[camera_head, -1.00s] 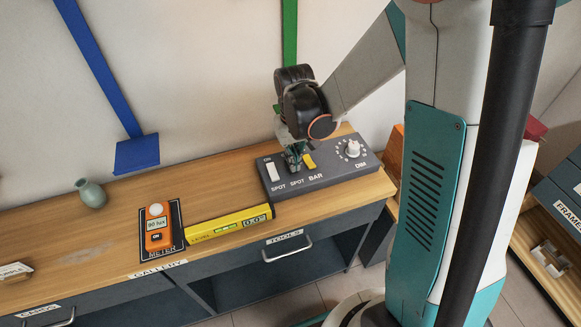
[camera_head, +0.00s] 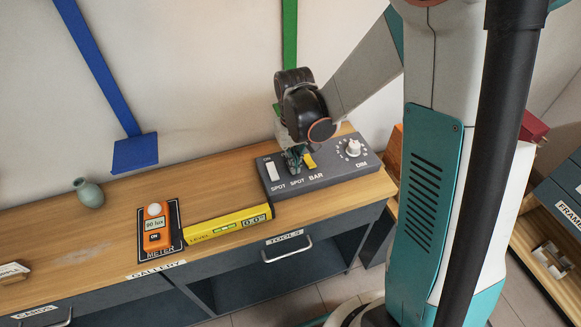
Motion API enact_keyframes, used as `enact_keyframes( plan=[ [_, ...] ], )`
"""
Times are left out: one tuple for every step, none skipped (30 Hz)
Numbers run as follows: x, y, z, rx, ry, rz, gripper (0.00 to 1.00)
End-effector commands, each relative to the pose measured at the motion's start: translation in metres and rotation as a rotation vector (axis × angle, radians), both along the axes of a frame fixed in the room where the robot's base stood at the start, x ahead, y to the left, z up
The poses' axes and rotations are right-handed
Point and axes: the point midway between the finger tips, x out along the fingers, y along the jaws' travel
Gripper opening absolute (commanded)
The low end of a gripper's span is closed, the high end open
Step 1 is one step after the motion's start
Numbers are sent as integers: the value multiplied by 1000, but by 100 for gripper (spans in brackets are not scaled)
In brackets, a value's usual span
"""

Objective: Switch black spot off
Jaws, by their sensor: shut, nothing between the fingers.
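A dark grey switch panel (camera_head: 330,176) sits on the wooden bench top, with two SPOT switches, a BAR switch and a DIM knob. The left SPOT switch is white (camera_head: 271,171). The BAR switch is yellow (camera_head: 310,160). The knob (camera_head: 353,148) is white. My gripper (camera_head: 295,160) is shut and empty, pointing down at the middle SPOT position between the white and yellow switches. It hides the switch there, so I cannot see the black switch or its position. I cannot tell whether the fingertips touch it.
An orange meter (camera_head: 156,228) reading 90 lux and a yellow level (camera_head: 226,225) lie left of the panel. A green vase (camera_head: 89,193) stands farther left. Blue and green uprights run down the wall behind.

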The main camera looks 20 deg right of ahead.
Motion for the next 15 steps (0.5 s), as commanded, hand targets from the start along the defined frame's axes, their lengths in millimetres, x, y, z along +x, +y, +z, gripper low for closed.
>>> enact_keyframes(
  plan=[
    [0,0,-1,0,0,0,0],
    [0,0,-2,0,0,0,0],
    [0,0,-2,0,0,0,0],
    [0,0,-3,0,0,0,0],
    [0,0,-3,0,0,0,0],
    [0,0,-4,0,0,0,0],
    [0,0,-4,0,0,0,0],
    [0,0,-4,0,0,0,0],
    [0,0,-5,0,0,0,0],
    [0,0,-5,0,0,0,0],
    [0,0,-6,0,0,0,0],
    [0,0,-6,0,0,0,0],
    [0,0,-7,0,0,0,0],
    [0,0,-7,0,0,0,0],
    [0,0,-8,0,0,0,0]
  ],
)
